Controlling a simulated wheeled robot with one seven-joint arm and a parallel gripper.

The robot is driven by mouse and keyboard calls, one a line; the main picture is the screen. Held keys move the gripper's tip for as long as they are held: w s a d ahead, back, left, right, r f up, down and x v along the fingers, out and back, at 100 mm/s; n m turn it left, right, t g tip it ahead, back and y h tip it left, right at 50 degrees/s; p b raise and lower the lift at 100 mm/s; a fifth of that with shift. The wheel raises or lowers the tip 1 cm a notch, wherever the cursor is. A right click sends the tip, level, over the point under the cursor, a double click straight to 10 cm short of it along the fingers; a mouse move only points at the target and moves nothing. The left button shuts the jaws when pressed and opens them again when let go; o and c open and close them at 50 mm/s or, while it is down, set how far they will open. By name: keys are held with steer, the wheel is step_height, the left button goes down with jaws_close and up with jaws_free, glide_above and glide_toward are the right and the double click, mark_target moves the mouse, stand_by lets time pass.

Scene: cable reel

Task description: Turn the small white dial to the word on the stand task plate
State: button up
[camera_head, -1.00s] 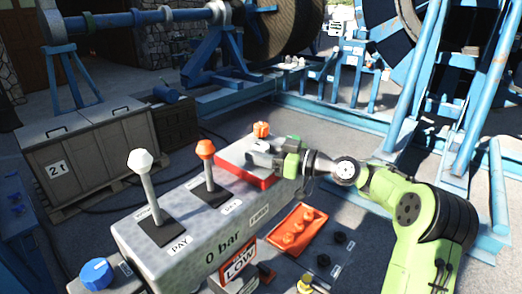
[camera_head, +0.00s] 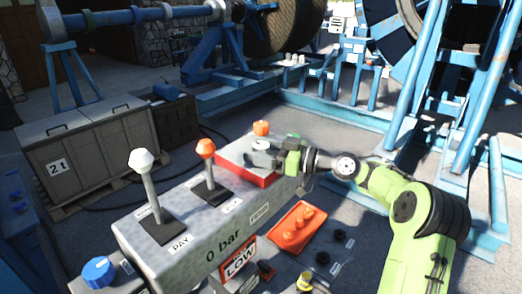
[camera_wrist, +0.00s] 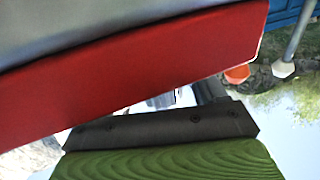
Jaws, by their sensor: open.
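The small white dial (camera_head: 262,145) sits on top of the red-sided box at the far end of the grey control console. An orange knob (camera_head: 261,127) is just behind it. My gripper (camera_head: 264,158) is open and reaches in from the right, close in front of the dial; I cannot tell whether it touches it. In the wrist view a black and green finger (camera_wrist: 165,130) is below the red side of the box (camera_wrist: 150,65); the dial is not visible there. The stand task plate (camera_head: 240,260) has a red border and reads "LOW".
The console carries a white-knobbed lever (camera_head: 143,160), an orange-knobbed lever (camera_head: 206,150) and a blue knob (camera_head: 98,270). Wooden crates (camera_head: 85,150) stand behind left, blue reel frames behind right.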

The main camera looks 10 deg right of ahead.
steer(key=shift+d, duration=0.1)
steer(key=v, duration=1.5)
steer(key=shift+s+d, duration=0.2)
steer(key=shift+s, duration=0.05)
